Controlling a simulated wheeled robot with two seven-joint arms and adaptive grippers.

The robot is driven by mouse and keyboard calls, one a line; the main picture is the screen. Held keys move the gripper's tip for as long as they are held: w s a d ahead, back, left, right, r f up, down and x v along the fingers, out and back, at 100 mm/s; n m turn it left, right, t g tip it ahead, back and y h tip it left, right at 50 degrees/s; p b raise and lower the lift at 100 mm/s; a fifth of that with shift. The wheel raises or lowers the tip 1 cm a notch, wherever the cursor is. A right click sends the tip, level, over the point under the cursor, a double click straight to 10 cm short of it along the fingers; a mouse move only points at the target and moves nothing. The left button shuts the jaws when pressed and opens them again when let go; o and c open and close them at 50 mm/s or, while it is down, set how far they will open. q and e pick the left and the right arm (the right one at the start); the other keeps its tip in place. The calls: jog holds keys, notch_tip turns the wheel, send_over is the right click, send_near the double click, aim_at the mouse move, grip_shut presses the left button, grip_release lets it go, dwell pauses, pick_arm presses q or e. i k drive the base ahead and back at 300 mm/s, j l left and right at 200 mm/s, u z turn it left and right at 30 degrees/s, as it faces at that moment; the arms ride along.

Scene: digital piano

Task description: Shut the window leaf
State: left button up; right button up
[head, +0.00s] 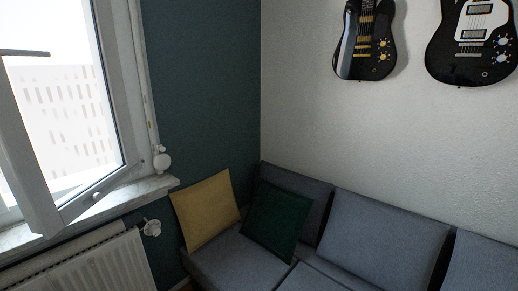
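The window leaf (28,170) stands open at the left of the head view, swung into the room. Its near upright edge leans across the far left, and its bottom rail (100,190) runs back to the window frame (128,80) on the right, above the sill. A dark horizontal bar (25,53), apparently the leaf's handle, sticks out at the upper left. The top of the leaf and part of its left side are cut off by the picture. Neither of my grippers is in view.
The sill (150,188) lies under the leaf, with a white radiator (90,268) and its valve (152,228) below. A grey sofa (380,240) with a yellow cushion (205,210) and a green cushion (275,222) fills the corner. Guitars (362,40) hang on the white wall.

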aim_at(21, 166)
jog(key=u, duration=1.3)
jog(key=j+u, duration=0.25)
